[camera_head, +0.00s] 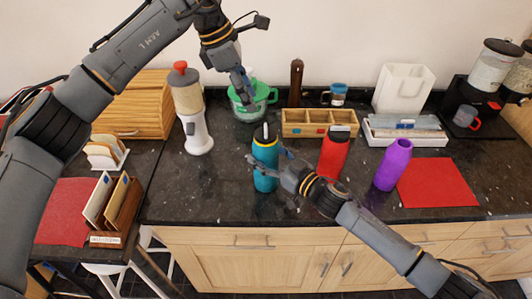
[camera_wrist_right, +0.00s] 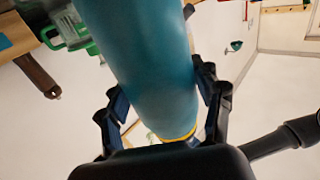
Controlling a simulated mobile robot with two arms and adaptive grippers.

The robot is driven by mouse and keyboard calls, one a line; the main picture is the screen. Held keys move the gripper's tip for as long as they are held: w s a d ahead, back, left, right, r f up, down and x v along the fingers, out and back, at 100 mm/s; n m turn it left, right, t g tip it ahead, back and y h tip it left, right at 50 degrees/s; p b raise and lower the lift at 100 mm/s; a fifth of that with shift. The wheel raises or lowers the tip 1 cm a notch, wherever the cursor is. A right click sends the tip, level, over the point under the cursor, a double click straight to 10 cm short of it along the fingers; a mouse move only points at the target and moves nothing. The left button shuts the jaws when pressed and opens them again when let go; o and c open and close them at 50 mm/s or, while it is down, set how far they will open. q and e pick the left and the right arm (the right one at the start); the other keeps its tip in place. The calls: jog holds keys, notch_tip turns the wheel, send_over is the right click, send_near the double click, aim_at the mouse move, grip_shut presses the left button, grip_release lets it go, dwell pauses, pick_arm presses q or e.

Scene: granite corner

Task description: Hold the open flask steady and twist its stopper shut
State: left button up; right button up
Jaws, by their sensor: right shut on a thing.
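The teal flask (camera_head: 265,178) stands upright on the dark counter, with a yellow ring near its top and a dark stopper (camera_head: 265,133) on it. How far the stopper is turned cannot be told. My right gripper (camera_head: 268,163) is shut around the flask's body from the right. In the right wrist view the teal body (camera_wrist_right: 150,60) passes between the two fingers, and the yellow ring shows at its lower end. My left gripper (camera_head: 247,97) points down above and behind the flask, apart from the stopper, in front of the green pot. Its fingers are too small to read.
A red flask (camera_head: 333,158) and an open purple flask (camera_head: 393,166) stand to the right, beside a red mat (camera_head: 438,183). A white grinder (camera_head: 196,130) stands left. Behind are a green pot (camera_head: 262,97) and a wooden box (camera_head: 305,130). The counter's front left is clear.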

aim_at(264, 129)
pick_arm(q)
jog(key=o, duration=0.5)
jog(key=shift+w+a+r+m, duration=0.15)
jog(key=shift+w+a+r, duration=0.05)
jog(key=shift+a+r, duration=0.2)
jog(key=shift+w+a+r+m, duration=0.15)
jog(key=shift+a+r, duration=0.1)
jog(key=shift+r, duration=0.25)
jog(key=shift+c, duration=0.2)
jog(key=shift+g, duration=0.3)
jog(key=x, duration=1.1)
jog(key=shift+d+f, duration=0.15)
jog(key=shift+d, duration=0.1)
jog(key=shift+c, duration=0.4)
jog(key=c, duration=1.1)
